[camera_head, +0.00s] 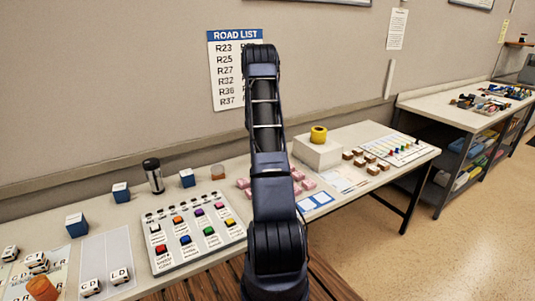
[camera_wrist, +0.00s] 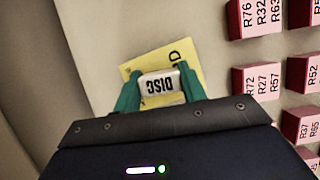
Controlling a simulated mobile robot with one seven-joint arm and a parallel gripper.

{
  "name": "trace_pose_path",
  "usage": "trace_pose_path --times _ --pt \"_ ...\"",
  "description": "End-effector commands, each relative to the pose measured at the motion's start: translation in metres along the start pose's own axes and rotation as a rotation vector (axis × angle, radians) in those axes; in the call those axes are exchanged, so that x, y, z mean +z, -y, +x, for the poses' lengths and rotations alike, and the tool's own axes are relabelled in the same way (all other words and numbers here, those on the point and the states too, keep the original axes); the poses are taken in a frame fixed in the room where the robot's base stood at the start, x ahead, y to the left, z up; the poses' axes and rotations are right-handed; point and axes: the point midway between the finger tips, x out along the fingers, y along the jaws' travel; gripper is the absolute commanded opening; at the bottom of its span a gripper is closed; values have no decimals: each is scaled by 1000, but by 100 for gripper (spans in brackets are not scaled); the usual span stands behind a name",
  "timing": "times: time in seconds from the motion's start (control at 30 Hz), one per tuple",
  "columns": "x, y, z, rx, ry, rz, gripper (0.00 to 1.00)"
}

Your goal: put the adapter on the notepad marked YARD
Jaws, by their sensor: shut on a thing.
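In the head view my arm hides the gripper, the block and the notepad.
Several pink-red blocks with R numbers (camera_wrist: 262,82) stand right of my gripper. In the head view, a white box (camera_head: 318,153) bears a yellow roll (camera_head: 318,134). A button panel (camera_head: 194,233) and a black cylinder (camera_head: 153,177) are left of my arm.

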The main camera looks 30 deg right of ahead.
Motion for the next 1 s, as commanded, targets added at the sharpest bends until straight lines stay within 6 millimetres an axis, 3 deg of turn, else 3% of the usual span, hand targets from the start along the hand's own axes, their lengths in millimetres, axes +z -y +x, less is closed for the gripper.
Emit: trace_pose_path --times 0.03,0.13,0.53,1.0 --pt "0 0 0 0 0 0 45" --pt "0 0 0 0 0 0 63" --pt "1 0 -7 0 1 0 63" --pt "2 0 -89 2 1 1 63"
